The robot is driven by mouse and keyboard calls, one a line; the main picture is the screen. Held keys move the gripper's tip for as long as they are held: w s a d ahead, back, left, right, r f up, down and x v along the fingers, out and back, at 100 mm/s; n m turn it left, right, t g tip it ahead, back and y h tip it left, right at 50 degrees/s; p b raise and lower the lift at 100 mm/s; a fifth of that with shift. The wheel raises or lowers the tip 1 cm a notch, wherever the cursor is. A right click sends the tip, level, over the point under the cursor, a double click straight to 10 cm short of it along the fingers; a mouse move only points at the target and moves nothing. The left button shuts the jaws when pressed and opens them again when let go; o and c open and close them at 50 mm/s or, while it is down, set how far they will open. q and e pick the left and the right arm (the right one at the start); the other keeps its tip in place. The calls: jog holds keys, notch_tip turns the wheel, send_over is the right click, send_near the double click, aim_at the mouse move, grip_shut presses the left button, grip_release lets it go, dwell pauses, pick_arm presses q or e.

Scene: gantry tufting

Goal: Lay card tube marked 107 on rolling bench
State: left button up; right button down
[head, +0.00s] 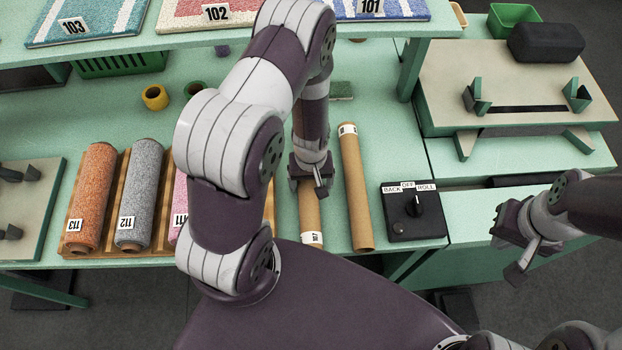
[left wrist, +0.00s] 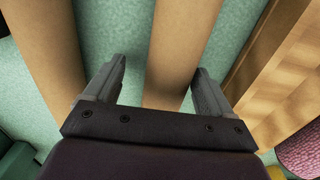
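The card tube marked 107 (head: 311,218) lies on the green table, its label at the near end; my left arm hides its far part. My left gripper (head: 311,182) is over this tube. In the left wrist view, the open fingers of my left gripper (left wrist: 156,88) lie either side of the brown tube (left wrist: 183,45); I cannot tell whether they touch it. A second card tube (head: 356,195) lies just to the right. A raised bench with a beige top (head: 520,75) and green V-shaped cradles stands at the upper right. My right gripper (head: 510,248) is open and empty.
A black control box (head: 414,212) marked BACK, OFF, ROLL sits right of the tubes. A wooden rack (head: 120,260) at left holds rolls 113, 112 and 111. A shelf (head: 140,45) with numbered samples overhangs the table. A dark block (head: 545,42) lies behind the cradles.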

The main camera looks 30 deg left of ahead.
pick_arm(q)
jog(key=shift+w+r, duration=0.1)
jog(key=shift+r, duration=0.05)
notch_tip(320, 180, up, 12)
jog(key=b, duration=0.1)
jog(key=shift+r, duration=0.2)
dwell(0.5)
jog(key=s+d+r+m+t+b, duration=0.1)
jog(key=s+d+r+m+b, duration=0.1)
jog(key=s+r+m, duration=0.2)
notch_tip(320, 180, up, 2)
jog(key=m, duration=0.2)
jog(key=shift+s+d+m, duration=0.3)
jog(key=shift+d, duration=0.05)
